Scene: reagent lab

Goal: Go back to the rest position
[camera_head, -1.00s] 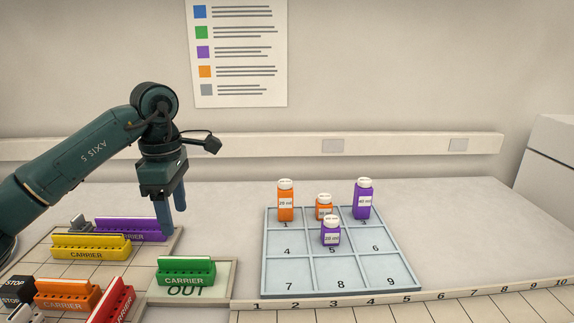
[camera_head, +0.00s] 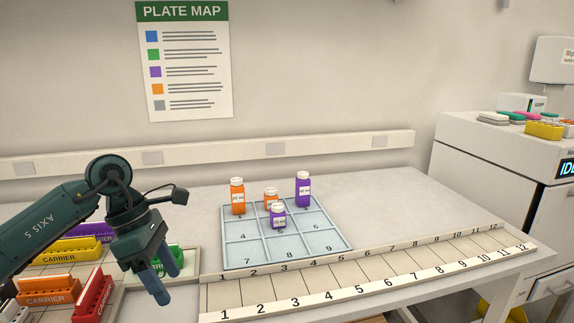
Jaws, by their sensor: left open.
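My left gripper (camera_head: 168,277) is open and empty. It hangs fingers down at the lower left, in front of the green carrier (camera_head: 175,257) and partly hiding it. My left arm (camera_head: 48,226) comes in from the left edge. My right gripper is not in view.
A numbered tray (camera_head: 290,247) holds two orange bottles (camera_head: 238,197) and two purple bottles (camera_head: 303,188). Yellow (camera_head: 65,250), orange (camera_head: 48,291), red (camera_head: 92,295) and purple carriers stand at the left. A numbered rail (camera_head: 380,285) runs along the front. The bench's right back is clear.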

